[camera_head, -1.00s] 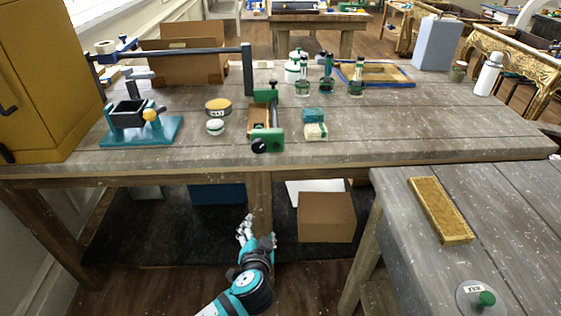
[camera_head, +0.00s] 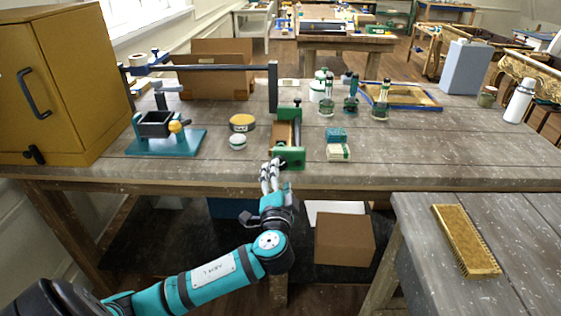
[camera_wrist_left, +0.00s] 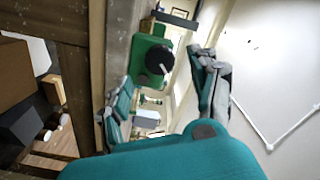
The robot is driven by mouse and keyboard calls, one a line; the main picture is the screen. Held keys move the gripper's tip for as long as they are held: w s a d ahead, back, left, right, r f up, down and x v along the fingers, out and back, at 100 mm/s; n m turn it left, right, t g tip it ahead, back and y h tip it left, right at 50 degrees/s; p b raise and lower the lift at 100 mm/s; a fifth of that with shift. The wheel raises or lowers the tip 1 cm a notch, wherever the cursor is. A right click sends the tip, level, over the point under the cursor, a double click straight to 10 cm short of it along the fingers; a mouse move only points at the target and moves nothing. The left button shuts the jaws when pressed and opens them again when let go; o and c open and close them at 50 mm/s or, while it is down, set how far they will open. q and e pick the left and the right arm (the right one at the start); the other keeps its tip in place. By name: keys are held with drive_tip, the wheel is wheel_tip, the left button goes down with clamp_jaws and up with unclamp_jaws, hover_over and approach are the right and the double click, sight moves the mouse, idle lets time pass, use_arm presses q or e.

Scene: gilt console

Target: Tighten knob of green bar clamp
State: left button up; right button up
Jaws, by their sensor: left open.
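The green bar clamp (camera_head: 292,158) sits at the front edge of the main workbench, with a wooden piece (camera_head: 281,135) beside its upright rod. Its round black knob (camera_wrist_left: 158,60) faces out from the green body (camera_wrist_left: 141,58) in the left wrist view; in the head view my fingers hide it. My left gripper (camera_head: 269,170) is open just in front of the clamp's left side, at bench-edge height. In the left wrist view its fingers (camera_wrist_left: 213,72) are to the right of the knob, with a gap between. My right gripper is not in view.
A teal vise (camera_head: 160,140), a round tin (camera_head: 242,122) and a white-green jar (camera_head: 237,142) are left of the clamp. Small boxes (camera_head: 338,150) and bottles (camera_head: 351,100) are on its right. A long grey bar (camera_head: 215,67) overhangs behind.

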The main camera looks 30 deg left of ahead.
use_arm(q)
drive_tip(key=x, duration=0.6)
drive_tip(key=shift+w+a+p, duration=0.1)
drive_tip(key=shift+w+p, duration=0.05)
drive_tip(key=shift+p, duration=0.2)
drive_tip(key=c, duration=1.2)
drive_tip(key=shift+m+p, duration=0.4)
drive_tip(key=shift+m, duration=0.7)
drive_tip(key=o, duration=1.2)
drive_tip(key=v, duration=1.2)
